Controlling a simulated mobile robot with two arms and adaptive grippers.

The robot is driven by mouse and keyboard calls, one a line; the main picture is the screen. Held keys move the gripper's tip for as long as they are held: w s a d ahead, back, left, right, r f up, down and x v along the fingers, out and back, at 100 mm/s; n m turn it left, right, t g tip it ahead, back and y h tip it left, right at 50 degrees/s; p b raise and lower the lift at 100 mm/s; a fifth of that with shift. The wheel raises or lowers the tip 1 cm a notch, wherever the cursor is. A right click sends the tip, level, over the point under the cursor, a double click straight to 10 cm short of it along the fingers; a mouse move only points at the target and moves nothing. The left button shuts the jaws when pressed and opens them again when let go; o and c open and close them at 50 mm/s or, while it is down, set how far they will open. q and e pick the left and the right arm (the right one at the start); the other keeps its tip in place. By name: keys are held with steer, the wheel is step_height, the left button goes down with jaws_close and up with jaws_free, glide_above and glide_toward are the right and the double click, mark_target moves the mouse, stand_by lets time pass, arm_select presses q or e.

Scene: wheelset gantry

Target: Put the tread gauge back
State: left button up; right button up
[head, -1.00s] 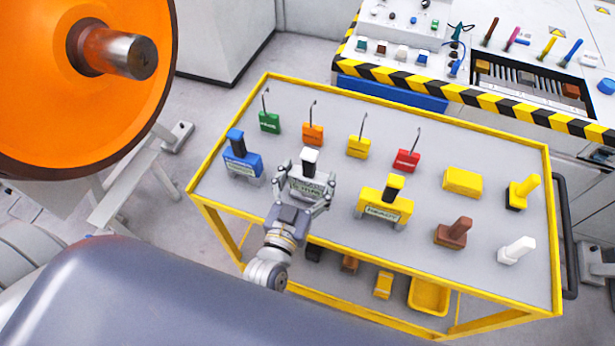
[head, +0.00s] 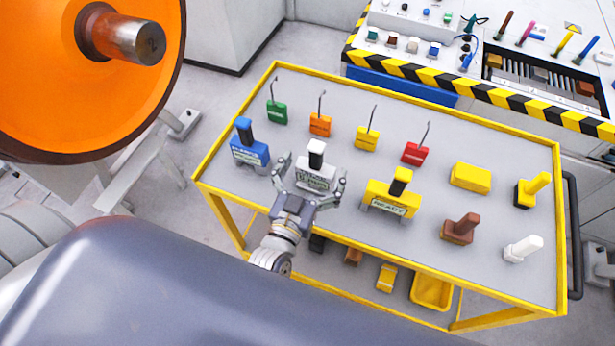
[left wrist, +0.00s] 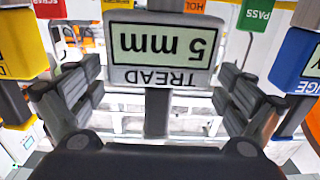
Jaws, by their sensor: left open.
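The tread gauge (head: 316,174), a light grey block with a dark stem and white top, stands upright on the yellow-framed cart top (head: 290,88), between the blue gauge (head: 250,150) and the yellow gauge (head: 392,196). In the left wrist view the tread gauge (left wrist: 160,45) shows upside down, its display reading 5 mm above the word TREAD. My left gripper (head: 311,170) is open at the near side of it, one finger to each side. In the left wrist view gaps show between the fingers (left wrist: 160,85) and the gauge's stem. My right gripper is not in view.
Green, orange, yellow and red tags (head: 415,153) with wire hooks stand in a row behind. A yellow block (head: 471,176) and brown, yellow and white handled pieces (head: 523,248) are to the right. An orange wheel (head: 80,80) hangs at upper left. A striped bench is behind.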

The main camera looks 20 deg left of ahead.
arm_select(q)
steer(key=s+b, duration=0.2)
steer(key=s, duration=1)
steer(key=shift+a+b, duration=0.15)
steer(key=shift+b, duration=0.15)
steer(key=shift+f, duration=0.15)
steer(key=s+d+f+m+g+h, duration=0.1)
steer(key=s+d+f+g, duration=0.2)
steer(key=f, duration=1.2)
steer(key=s+f+m+g+h, duration=0.1)
steer(key=s+f+g, duration=0.3)
steer(key=f, duration=1.1)
steer(key=s+a+f+g+y, duration=0.1)
steer(key=s+a+f+g, duration=0.4)
steer(key=s+f, duration=0.4)
steer(key=s+a+f+g+y, duration=0.1)
steer(key=s+a+f+g, duration=0.4)
steer(key=s+a+f, duration=0.3)
step_height(320, 180, down, 4)
steer(key=shift+s+r, duration=0.1)
steer(key=shift+s, duration=0.5)
